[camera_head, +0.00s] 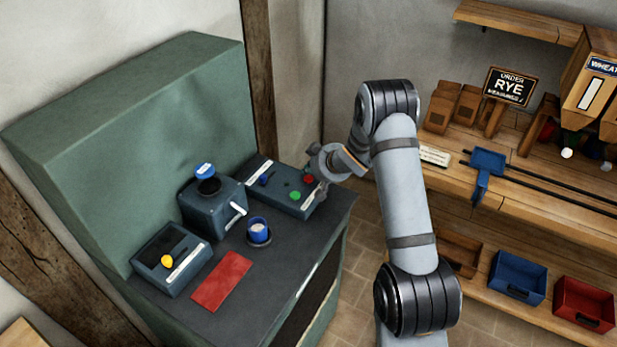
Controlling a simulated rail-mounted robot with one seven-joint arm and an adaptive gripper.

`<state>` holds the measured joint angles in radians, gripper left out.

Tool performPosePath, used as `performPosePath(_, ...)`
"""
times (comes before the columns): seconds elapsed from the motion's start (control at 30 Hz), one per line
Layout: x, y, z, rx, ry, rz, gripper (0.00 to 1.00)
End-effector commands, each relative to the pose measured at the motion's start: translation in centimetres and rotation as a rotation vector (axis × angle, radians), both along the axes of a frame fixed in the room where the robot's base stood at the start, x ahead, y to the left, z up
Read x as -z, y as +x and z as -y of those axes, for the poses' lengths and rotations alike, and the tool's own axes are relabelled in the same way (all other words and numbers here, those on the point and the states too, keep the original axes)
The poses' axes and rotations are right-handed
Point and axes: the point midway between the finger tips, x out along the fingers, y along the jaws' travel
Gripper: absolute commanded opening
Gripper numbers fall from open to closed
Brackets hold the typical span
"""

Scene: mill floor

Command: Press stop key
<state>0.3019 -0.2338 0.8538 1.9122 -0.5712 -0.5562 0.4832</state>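A dark control box (270,184) sits at the back right of the green machine's dark top. The red key is nearest my gripper. Labels on the box are too small to read. My gripper (320,183) is at the right end of the box, close beside the red key. Whether it touches the box cannot be told. My arm partly hides the gripper, and its fingers are too small to judge.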

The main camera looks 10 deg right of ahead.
Motion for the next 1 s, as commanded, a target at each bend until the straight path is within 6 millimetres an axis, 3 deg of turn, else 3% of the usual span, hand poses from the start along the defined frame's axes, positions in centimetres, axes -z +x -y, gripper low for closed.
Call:
performPosePath(0.43,-4.6,0.0,0.0,0.0,0.0,0.001,0.0)
performPosePath(1.0,-4.7,0.0,0.0,0.0,0.0,0.0,0.0)
